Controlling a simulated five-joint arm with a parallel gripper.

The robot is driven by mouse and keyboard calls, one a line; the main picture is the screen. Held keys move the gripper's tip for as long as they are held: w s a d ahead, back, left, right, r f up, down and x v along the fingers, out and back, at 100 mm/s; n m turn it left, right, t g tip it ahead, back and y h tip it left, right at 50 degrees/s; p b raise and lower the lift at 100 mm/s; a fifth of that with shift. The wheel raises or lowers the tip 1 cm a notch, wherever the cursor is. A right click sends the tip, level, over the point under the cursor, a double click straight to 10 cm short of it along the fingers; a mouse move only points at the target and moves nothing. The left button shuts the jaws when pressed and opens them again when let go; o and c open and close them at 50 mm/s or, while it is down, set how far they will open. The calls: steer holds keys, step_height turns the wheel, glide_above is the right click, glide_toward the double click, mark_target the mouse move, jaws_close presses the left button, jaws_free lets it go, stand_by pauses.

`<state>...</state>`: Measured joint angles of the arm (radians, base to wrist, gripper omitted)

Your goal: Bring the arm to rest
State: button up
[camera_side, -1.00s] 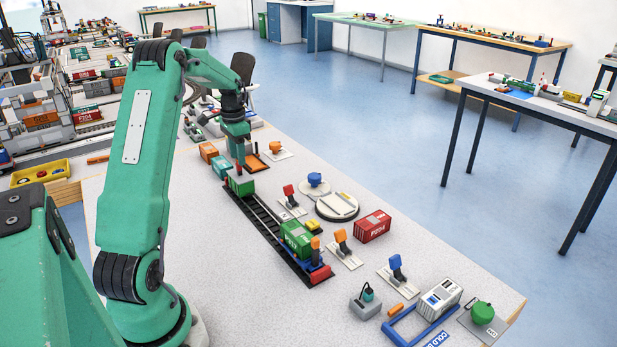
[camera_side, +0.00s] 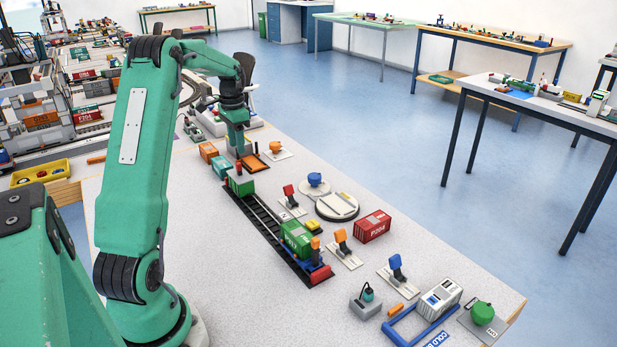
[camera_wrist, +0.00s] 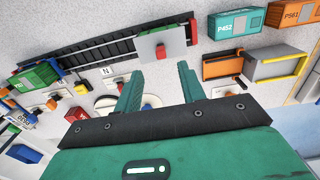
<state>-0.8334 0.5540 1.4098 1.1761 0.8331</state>
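My gripper (camera_side: 240,153) hangs above the far end of the track in the side view. In the wrist view its two green fingers (camera_wrist: 160,84) are spread apart with nothing between them. A small green wagon (camera_side: 241,186) with an upright red peg sits on the far end of the track, just below my gripper. In the wrist view the wagon's light top (camera_wrist: 172,42) lies ahead of the fingertips, apart from them.
The dark track (camera_side: 264,221) runs to a green container (camera_side: 296,236) at its near end. Teal (camera_wrist: 237,23) and orange (camera_wrist: 293,13) containers stand near the wagon. A red container (camera_side: 373,226) stands right of the track. The table left of the track is clear.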

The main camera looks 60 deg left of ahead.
steer(key=d+r+t+y, duration=0.1)
steer(key=d+r, duration=0.4)
steer(key=d, duration=0.6)
steer(key=d+r+t, duration=0.1)
steer(key=d+r, duration=0.4)
steer(key=d, duration=0.5)
steer(key=s+d+t, duration=0.1)
steer(key=s+d, duration=0.5)
steer(key=d, duration=0.3)
steer(key=s+d+f+t+h, duration=0.1)
steer(key=s+d+t, duration=0.1)
steer(key=s+d, duration=0.5)
steer(key=shift+d+t, duration=0.3)
steer(key=shift+d, duration=0.8)
